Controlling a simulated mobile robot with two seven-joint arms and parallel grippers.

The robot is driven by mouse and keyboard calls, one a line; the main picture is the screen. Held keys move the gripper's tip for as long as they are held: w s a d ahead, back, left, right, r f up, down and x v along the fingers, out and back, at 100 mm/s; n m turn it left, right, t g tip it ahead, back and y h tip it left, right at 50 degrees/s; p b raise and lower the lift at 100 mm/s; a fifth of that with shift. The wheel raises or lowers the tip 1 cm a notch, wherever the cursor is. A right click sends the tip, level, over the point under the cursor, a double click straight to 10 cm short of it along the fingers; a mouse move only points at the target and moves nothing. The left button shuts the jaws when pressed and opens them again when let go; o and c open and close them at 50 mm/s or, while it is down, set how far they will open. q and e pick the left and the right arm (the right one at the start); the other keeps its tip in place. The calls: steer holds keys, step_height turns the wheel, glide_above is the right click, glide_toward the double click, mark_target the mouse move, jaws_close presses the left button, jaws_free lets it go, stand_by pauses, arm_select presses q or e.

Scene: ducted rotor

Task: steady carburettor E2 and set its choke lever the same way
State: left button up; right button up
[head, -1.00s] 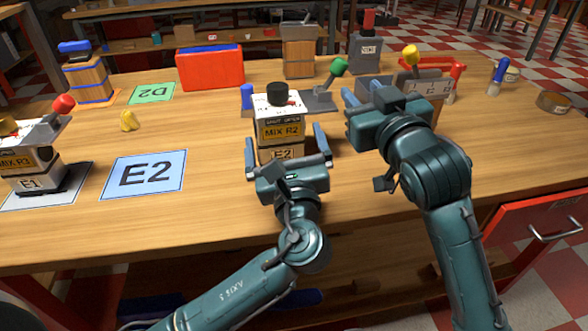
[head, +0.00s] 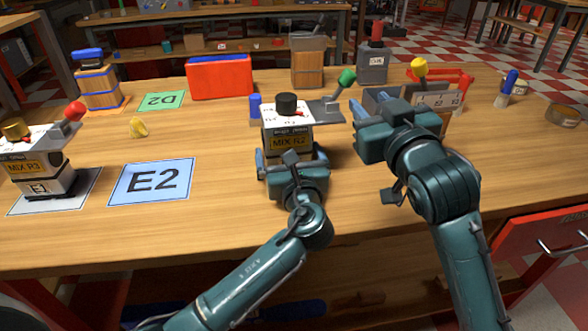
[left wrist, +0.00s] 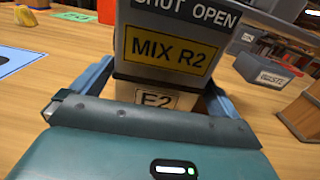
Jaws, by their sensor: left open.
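Carburettor E2 (head: 289,141) is a pale block with a black cap and a yellow MIX R2 plate. It stands upright on the table, right of the blue E2 sheet (head: 151,181). Its E2 label (left wrist: 157,100) shows in the left wrist view. A grey lever with a green knob (head: 347,76) rises at its upper right; I cannot tell exactly how it joins. My left gripper (head: 290,160) is open, with a finger along each side of the lower body; contact is unclear. My right gripper (head: 362,106) is to its right, apart from it; its finger gap is unclear.
Carburettor E1 (head: 35,166), with a red-knobbed lever, stands on a sheet at the left. A yellow-knobbed device (head: 430,98) is behind my right gripper. The front left is clear.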

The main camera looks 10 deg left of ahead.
arm_select(q)
steer(key=shift+x, duration=1)
steer(key=c, duration=1)
